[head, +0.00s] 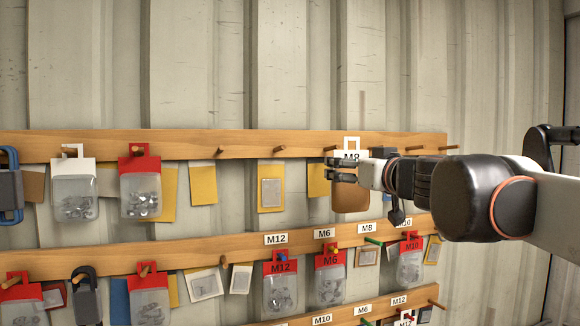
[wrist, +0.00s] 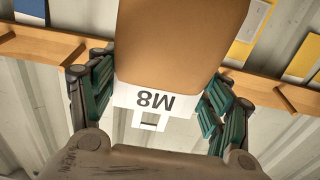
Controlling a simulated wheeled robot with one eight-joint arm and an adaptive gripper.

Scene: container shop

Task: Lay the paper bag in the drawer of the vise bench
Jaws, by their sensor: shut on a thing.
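The brown paper bag (head: 350,200) has a white header card marked M8 and hangs in front of the upper wooden rail in the head view. My gripper (head: 343,172) reaches in from the right and is shut on the bag, just below its header. In the wrist view the bag (wrist: 170,45) appears upside down between the green-padded fingers of my gripper (wrist: 157,88). I cannot tell whether its header is still on a peg. The vise bench and its drawer are not in view.
The upper wooden rail (head: 240,143) carries pegs, a blue padlock (head: 10,190) and clear bags with white or red headers (head: 76,195). Lower rails hold more bags, including red-headed M12 (head: 281,285) and M6 (head: 330,275). A corrugated wall (head: 300,60) stands behind.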

